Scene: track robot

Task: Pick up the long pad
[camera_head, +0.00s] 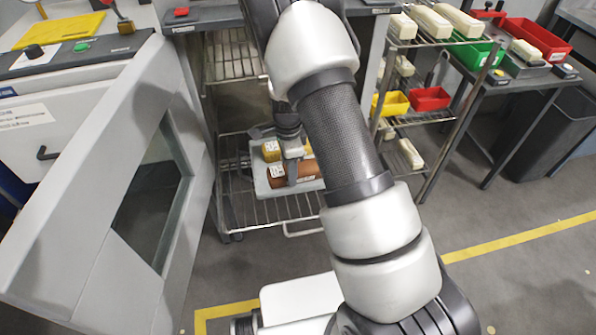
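My gripper (290,160) points down over a light grey tray (262,186) on the lower wire shelf of the open cabinet. In the tray lie a long reddish-brown block (312,169) with a pale label and a yellow block (271,150) behind it. The brown block is the likeliest long pad, but I cannot be sure. One grey finger shows in front of the brown block. The other finger is hidden, so I cannot tell whether the gripper is open or holds the block. My arm covers the tray's right side.
The cabinet's grey door (95,205) stands open at left. At right, a wire rack holds cream blocks (430,22), a yellow bin (390,104) and a red bin (430,98). A bench (530,78) stands beside it. Floor at front right is clear.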

